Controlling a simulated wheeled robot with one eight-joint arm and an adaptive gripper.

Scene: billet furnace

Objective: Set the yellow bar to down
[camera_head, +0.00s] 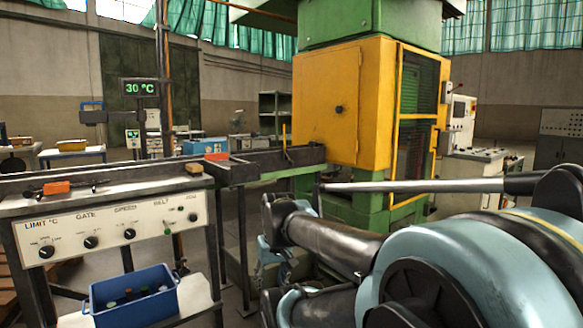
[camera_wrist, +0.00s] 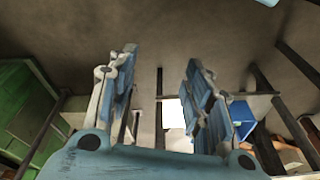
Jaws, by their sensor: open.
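A thin yellow bar (camera_head: 284,134) stands upright at the far side of the dark conveyor trough, left of the yellow furnace cabinet, in the head view. It looks small there, and its mount is hard to make out. My gripper (camera_wrist: 160,85) is open and empty in the wrist view, with its two blue and grey fingers apart over bare floor. In the head view, light-blue parts near the end of my arm show low, in front of the trough and below the bar's height. The yellow bar does not show in the wrist view.
The yellow furnace cabinet (camera_head: 340,95) stands on green legs behind my arm. The dark trough (camera_head: 285,158) runs left from it. A control panel (camera_head: 110,230) with knobs is at left, above a blue crate (camera_head: 130,296).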

